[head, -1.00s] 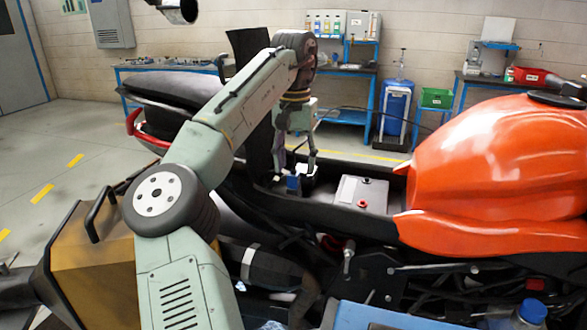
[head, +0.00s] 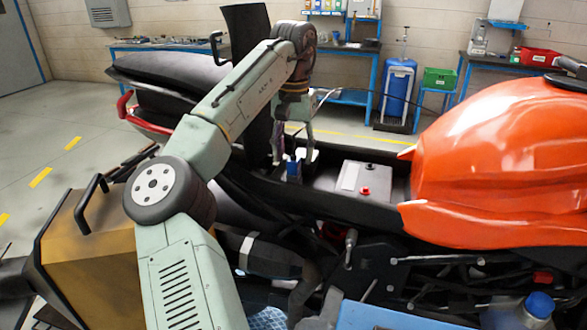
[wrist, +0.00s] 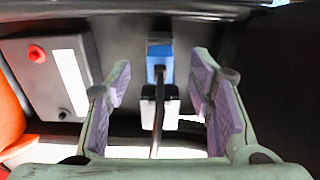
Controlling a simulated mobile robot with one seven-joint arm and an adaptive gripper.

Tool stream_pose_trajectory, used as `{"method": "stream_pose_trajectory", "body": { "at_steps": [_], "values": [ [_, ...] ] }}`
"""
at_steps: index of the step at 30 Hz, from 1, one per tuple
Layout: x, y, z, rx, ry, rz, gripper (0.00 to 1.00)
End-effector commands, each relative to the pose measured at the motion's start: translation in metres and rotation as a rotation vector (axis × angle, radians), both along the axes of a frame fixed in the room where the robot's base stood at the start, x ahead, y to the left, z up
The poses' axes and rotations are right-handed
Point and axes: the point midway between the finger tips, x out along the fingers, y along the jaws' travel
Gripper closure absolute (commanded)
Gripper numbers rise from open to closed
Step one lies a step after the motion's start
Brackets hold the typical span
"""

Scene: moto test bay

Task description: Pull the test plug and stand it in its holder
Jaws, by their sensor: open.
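A blue connector (head: 293,171) stands in the black bay under the raised seat of the motorcycle, left of the grey battery. In the wrist view the blue connector (wrist: 160,62) has a black cable (wrist: 158,130) running from it towards my gripper. A white block with a black top (wrist: 165,108) sits right beside it, under the cable. I cannot tell for certain which piece is the test plug, and I cannot make out its holder. My gripper (wrist: 162,70) is open, with one finger on each side of the blue connector and the white block, apparently touching neither.
The grey battery (head: 350,185) with a red terminal cap lies close to my gripper. The orange tank (head: 490,160) rises to the right, the seat (head: 175,75) to the left. A blue-topped surface (head: 385,318) is at the bottom front.

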Motion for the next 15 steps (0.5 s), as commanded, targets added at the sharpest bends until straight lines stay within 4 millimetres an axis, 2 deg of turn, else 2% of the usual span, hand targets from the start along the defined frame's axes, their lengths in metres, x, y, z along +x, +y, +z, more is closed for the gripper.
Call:
{"method": "stream_pose_trajectory", "body": {
  "at_steps": [6,15],
  "values": [
    [0.000,0.000,-0.031,-0.002,0.001,0.000,0.52],
    [0.000,0.000,-0.047,-0.001,-0.001,0.000,0.52]
  ]
}}
